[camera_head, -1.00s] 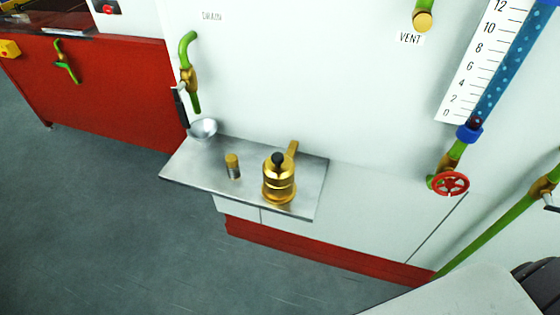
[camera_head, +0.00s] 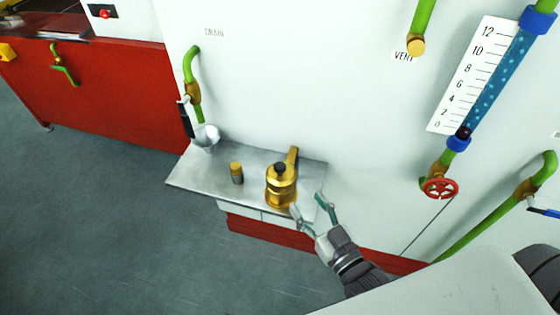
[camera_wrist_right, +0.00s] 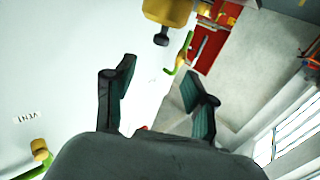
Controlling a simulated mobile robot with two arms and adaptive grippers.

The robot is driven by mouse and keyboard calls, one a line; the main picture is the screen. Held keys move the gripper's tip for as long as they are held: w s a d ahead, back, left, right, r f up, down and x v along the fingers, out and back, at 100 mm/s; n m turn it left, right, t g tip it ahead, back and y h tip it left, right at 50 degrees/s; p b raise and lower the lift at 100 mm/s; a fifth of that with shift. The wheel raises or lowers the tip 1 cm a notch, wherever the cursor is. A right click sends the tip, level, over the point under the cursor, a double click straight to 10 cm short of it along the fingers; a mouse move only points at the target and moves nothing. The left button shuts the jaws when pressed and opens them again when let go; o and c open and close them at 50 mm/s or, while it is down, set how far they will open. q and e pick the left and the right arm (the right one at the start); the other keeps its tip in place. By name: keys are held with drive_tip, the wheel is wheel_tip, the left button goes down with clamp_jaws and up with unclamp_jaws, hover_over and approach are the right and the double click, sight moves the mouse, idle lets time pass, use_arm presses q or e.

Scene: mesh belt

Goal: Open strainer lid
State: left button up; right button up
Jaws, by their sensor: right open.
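The strainer is a brass pot-like body (camera_head: 281,188) on the metal shelf, with a black knob (camera_head: 280,168) on its top and a brass handle or pipe rising behind it. Its top looks closed. My right gripper (camera_head: 310,201) is open and empty, just to the right and in front of the strainer; I cannot tell if it touches. In the right wrist view its two fingers (camera_wrist_right: 158,88) are spread apart, and a brass part with a dark knob (camera_wrist_right: 165,14) shows beyond them at the top edge. My left gripper is not in view.
A small brass-topped cylinder (camera_head: 236,173) and a metal cup (camera_head: 206,136) under the green drain pipe (camera_head: 191,75) share the metal shelf (camera_head: 210,174). A red valve wheel (camera_head: 440,188) and a blue gauge tube (camera_head: 497,75) are at right. Open floor lies at left.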

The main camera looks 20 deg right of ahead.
sight(283, 169)
drive_tip(key=w+p, duration=0.1)
drive_tip(key=w, duration=0.3)
drive_tip(key=w+a+p, duration=0.1)
drive_tip(key=w, duration=0.3)
drive_tip(key=w+a+p, duration=0.1)
drive_tip(key=w, duration=0.3)
drive_tip(key=shift+a, duration=0.15)
drive_tip(key=shift+w+a+f, duration=0.1)
drive_tip(key=shift+w+a, duration=0.05)
drive_tip(key=shift+w, duration=0.5)
clamp_jaws()
